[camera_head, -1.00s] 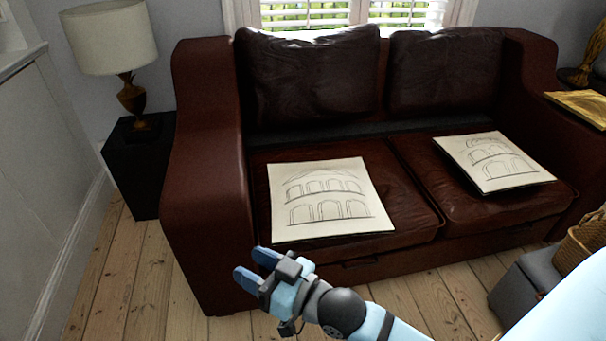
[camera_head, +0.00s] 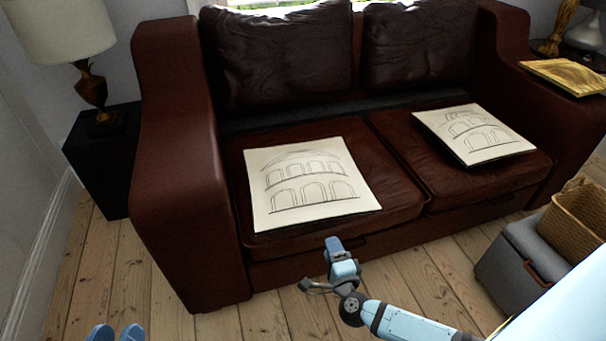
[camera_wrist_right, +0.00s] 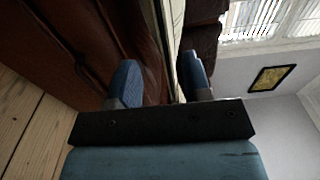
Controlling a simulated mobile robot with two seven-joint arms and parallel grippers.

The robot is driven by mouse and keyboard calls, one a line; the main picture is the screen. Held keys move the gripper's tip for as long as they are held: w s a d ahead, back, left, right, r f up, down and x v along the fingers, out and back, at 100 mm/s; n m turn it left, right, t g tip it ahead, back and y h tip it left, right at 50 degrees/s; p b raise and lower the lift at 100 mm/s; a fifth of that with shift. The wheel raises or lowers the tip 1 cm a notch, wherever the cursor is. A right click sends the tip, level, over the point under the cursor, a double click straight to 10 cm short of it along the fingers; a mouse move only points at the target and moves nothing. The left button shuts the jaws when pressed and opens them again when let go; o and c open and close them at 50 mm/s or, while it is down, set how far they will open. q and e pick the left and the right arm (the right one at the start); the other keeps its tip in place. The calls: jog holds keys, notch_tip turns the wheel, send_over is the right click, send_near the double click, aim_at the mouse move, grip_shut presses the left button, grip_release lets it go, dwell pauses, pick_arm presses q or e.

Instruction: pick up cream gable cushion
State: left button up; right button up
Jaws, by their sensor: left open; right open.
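A flat square cream cushion (camera_head: 308,185) with a line drawing of arches under a gable-like peak lies on the left sofa seat. A second cream cushion (camera_head: 474,134) with drawn arches lies on the right seat. My right gripper (camera_head: 335,246) is in front of the sofa, just below the left cushion's front edge and apart from it. In the right wrist view its two blue fingers (camera_wrist_right: 159,82) are open with nothing held between them.
The dark red leather sofa (camera_head: 180,150) has a high left arm. A black side table (camera_head: 105,160) with a lamp (camera_head: 90,85) stands left of it. A grey box (camera_head: 522,262) and a wicker basket (camera_head: 575,222) stand at right. Floorboards (camera_head: 205,325) in front are clear.

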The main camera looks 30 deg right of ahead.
aim_at(322, 220)
jog(key=b+x, duration=0.2)
jog(key=x, duration=0.5)
jog(key=shift+d+f, duration=0.1)
jog(key=shift+f, duration=0.05)
jog(key=shift+w+d, duration=0.1)
jog(key=shift+w, duration=0.2)
jog(key=shift+w+d+b, duration=0.1)
jog(key=shift+w+b, duration=0.15)
jog(key=shift+b, duration=0.1)
jog(key=shift+d+b+x, duration=0.2)
jog(key=shift+b+x, duration=0.8)
jog(key=shift+x, duration=0.2)
jog(key=shift+b+x, duration=0.35)
jog(key=shift+x, duration=0.55)
jog(key=shift+w+d, duration=0.1)
jog(key=shift+w, duration=0.1)
pick_arm(q)
jog(key=w+m, duration=0.1)
jog(key=w+a+m+t, duration=0.1)
jog(key=m, duration=0.1)
jog(key=shift+a+f, duration=0.25)
jog(key=shift+f, duration=0.1)
pick_arm(e)
grip_shut()
